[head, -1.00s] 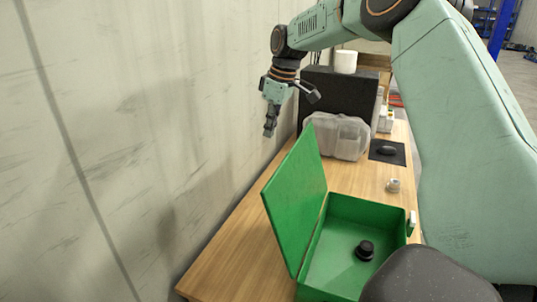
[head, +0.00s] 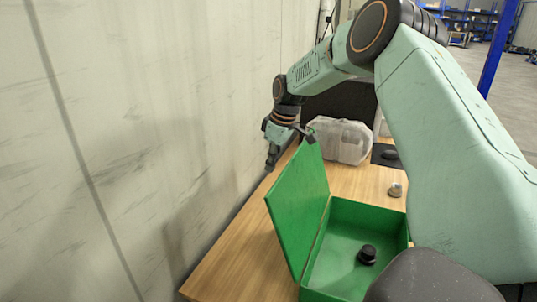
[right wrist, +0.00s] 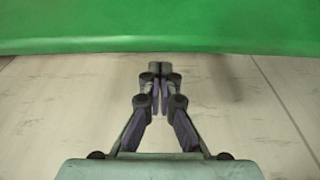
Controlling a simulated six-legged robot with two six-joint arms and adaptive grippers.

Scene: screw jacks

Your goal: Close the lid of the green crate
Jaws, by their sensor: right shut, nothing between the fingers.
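The green crate (head: 385,214) stands on the wooden table with its lid (head: 298,205) raised, tilted up on the left side, by the wall. A black round knob-like object (head: 367,254) lies inside the crate. My right gripper (head: 271,166) is shut and empty, just behind the lid's upper far corner, on the wall side. In the right wrist view the shut fingertips (right wrist: 158,72) point toward a green surface (right wrist: 160,28), which looks like the lid; I cannot tell whether they touch it. My left gripper is not in view.
The wall (head: 130,150) runs close along the table's left side. Bare table (head: 235,250) lies left of the lid.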

